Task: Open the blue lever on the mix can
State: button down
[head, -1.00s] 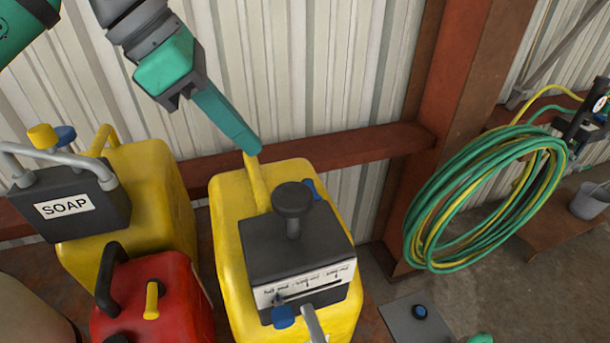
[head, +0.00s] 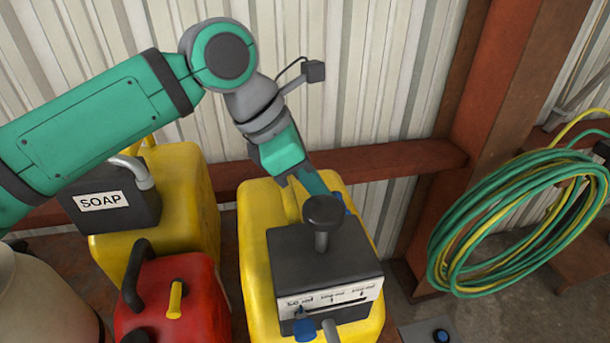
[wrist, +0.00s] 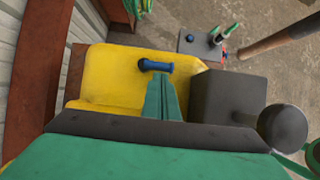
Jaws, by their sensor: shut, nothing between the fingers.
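The mix can is the yellow can (head: 252,235) with a black box (head: 315,260) on top, carrying a scale strip and a black knob. Its blue lever (head: 347,203) shows only in part in the head view, behind the box. In the wrist view the blue lever (wrist: 155,66) is a short bar lying crosswise on the yellow top, beside the box. My gripper (wrist: 161,80) is shut and empty, its tips right at the lever's near side; I cannot tell whether they touch. In the head view my gripper (head: 315,184) is partly hidden behind the knob.
A yellow SOAP can (head: 185,190) and a red can (head: 190,290) stand to the left. A rusty beam (head: 385,160) runs along the corrugated wall behind. A coiled green and yellow hose (head: 500,215) hangs at the right. A blue knob (head: 304,328) sits at the box's front.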

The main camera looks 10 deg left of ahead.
jog(key=shift+w+d+f, duration=0.3)
jog(key=shift+d+f, duration=0.05)
jog(key=shift+d, duration=0.2)
jog(key=shift+s+d, duration=0.15)
jog(key=shift+d, duration=0.1)
jog(key=shift+s+a, duration=0.1)
jog(key=shift+a, duration=0.4)
jog(key=shift+d, duration=0.4)
jog(key=shift+a, duration=0.2)
jog(key=shift+d, duration=0.3)
